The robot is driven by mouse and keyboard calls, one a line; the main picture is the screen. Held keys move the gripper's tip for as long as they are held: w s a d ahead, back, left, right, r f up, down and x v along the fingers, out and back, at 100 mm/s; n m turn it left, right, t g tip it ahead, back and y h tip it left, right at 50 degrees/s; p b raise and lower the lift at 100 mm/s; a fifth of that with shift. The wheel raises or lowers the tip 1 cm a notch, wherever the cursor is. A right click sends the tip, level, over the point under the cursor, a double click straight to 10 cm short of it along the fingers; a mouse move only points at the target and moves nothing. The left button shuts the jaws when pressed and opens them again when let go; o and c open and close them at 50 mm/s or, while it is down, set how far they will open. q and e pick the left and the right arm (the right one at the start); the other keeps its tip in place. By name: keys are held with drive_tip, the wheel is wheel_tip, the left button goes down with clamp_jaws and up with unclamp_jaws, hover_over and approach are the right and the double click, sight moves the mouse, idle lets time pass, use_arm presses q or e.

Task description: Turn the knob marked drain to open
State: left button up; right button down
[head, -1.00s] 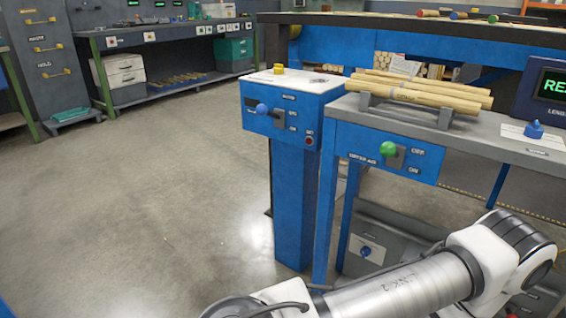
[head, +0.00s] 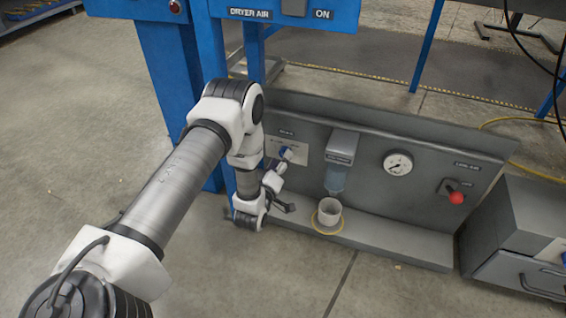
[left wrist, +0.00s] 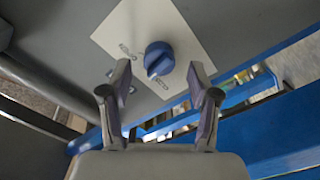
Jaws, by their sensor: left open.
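A blue knob (head: 286,153) sits on a white plate at the left of a low grey panel (head: 360,185). The label above it is too small to read in the head view. In the left wrist view the knob (left wrist: 158,58) has a ridge across its face, and small lettering on the plate (left wrist: 125,35) cannot be read with certainty. My left gripper (head: 284,187) is open in front of the panel, close to the knob. In the left wrist view its fingertips (left wrist: 160,76) lie to either side of the knob, apparently not touching it. My right gripper is not in view.
The panel also carries a clear bowl (head: 335,178) above a white cup (head: 329,211), a gauge (head: 398,163) and a red-ended lever (head: 456,197). A blue leg stands behind my left arm. A grey drawer cabinet (head: 520,240) stands right. The floor in front is clear.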

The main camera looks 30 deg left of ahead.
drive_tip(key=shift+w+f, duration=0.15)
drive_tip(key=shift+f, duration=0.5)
use_arm(q)
drive_tip(key=shift+x, duration=1.1)
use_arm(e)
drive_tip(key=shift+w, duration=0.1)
use_arm(q)
drive_tip(key=c, duration=1.2)
drive_tip(key=shift+o, duration=0.3)
